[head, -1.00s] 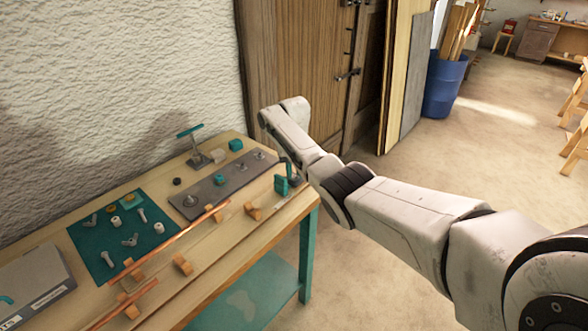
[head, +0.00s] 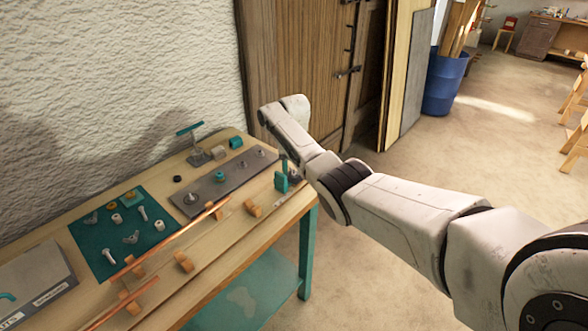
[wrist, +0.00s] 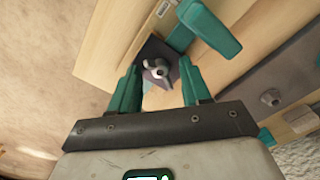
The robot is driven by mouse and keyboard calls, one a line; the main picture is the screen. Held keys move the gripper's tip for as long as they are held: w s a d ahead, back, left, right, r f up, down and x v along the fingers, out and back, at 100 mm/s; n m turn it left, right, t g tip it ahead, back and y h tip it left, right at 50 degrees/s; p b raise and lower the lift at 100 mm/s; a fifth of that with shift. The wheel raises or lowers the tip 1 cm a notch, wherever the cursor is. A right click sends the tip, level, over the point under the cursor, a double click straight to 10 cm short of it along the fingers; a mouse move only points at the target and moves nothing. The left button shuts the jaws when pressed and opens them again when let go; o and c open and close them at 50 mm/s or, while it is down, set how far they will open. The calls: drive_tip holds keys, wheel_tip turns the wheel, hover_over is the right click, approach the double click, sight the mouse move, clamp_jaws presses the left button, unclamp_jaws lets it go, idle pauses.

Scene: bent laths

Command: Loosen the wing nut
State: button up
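The grey wing nut (wrist: 157,71) sits on a small dark plate (wrist: 153,55) at the bench's edge in the wrist view. My gripper (wrist: 160,75) is open, with one teal finger on each side of the nut in the picture. I see a gap on both sides and no contact. I cannot tell whether the fingertips are level with the nut or short of it. In the head view, my arm reaches over the bench's right end and hides most of this spot. Loose wing nuts (head: 131,237) lie on the teal mat (head: 88,240).
A teal block-shaped part (wrist: 210,27) stands close beside the plate; it also shows in the head view (head: 281,182). A grey strip with bolts (head: 222,182) lies behind it. A copper rod (head: 180,232) rests on wooden blocks. Floor is open right of the bench.

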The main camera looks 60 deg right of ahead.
sight(294, 173)
drive_tip(key=shift+r, duration=0.1)
wheel_tip(294, 173, up, 11)
drive_tip(key=shift+f+b, duration=0.2)
drive_tip(key=shift+b, duration=0.15)
idle(0.4)
